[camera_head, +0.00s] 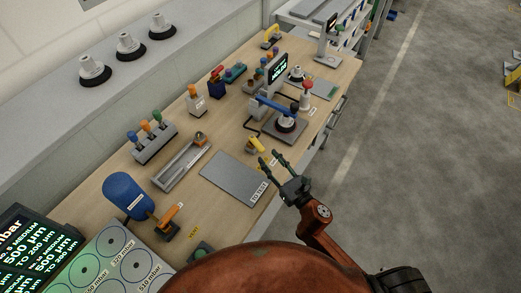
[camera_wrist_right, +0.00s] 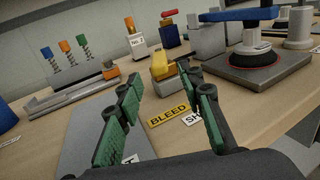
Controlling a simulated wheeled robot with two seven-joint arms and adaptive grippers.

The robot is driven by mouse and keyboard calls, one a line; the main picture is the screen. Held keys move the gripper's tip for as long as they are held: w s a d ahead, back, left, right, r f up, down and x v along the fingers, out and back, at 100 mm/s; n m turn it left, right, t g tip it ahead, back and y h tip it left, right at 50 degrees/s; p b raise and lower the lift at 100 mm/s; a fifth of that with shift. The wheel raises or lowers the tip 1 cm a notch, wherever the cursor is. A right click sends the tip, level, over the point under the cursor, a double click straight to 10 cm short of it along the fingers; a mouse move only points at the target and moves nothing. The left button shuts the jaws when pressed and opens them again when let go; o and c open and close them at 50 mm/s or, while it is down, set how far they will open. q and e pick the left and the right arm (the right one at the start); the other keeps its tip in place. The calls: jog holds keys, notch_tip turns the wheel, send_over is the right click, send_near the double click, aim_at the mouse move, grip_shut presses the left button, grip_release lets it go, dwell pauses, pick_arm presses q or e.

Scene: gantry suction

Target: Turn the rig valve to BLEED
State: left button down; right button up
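The rig valve (camera_wrist_right: 160,68) has a yellow handle on a small grey body; it also shows in the head view (camera_head: 256,145) at the table's right-hand side. A yellow BLEED label (camera_wrist_right: 168,114) lies on the table in front of it, with a white label (camera_wrist_right: 191,119) starting "SH" beside it, partly hidden by a finger. My right gripper (camera_head: 270,158) is open and empty, close in front of the valve. In the wrist view its fingertips (camera_wrist_right: 158,70) stand either side of the yellow handle; I cannot tell contact. My left gripper is out of view.
A grey pad (camera_head: 235,177) lies left of my right gripper. Behind the valve stands a blue-armed suction cup on a grey plate (camera_head: 285,129). A blue tank (camera_head: 124,193), an orange-handled valve (camera_head: 170,221) and a spring-cup rack (camera_head: 155,143) occupy the table's left.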

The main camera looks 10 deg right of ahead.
aim_at(263, 152)
jog(key=x, duration=0.7)
jog(key=shift+w+a, duration=0.15)
jog(key=shift+w, duration=0.05)
jog(key=shift+c, duration=0.4)
grip_shut()
